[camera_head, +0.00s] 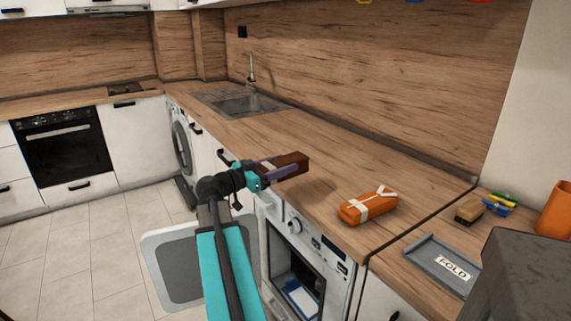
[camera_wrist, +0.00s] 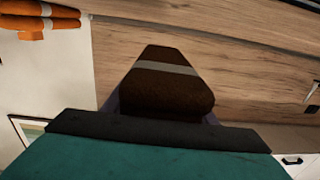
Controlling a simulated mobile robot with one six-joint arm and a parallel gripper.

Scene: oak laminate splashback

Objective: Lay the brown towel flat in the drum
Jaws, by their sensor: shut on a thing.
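The brown towel (camera_head: 294,163) is a folded bundle with a light stripe. My gripper (camera_head: 276,171) is shut on it and holds it near the counter's front edge, above the open machine. In the wrist view the towel (camera_wrist: 168,85) fills the middle, between the fingers. The drum (camera_head: 300,278) is in the white machine under the counter; its front opening is square and dark. A white and blue thing (camera_head: 300,298) lies inside. The machine's door (camera_head: 165,262) is swung open to the left, partly hidden by my arm.
An orange bundle with white bands (camera_head: 368,206) lies on the counter (camera_head: 300,205). A grey FOLD tray (camera_head: 440,265), a brush-like block (camera_head: 469,211) and an orange container (camera_head: 556,210) are at right. The sink (camera_head: 240,104) is behind. A second machine (camera_head: 181,146) stands farther back.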

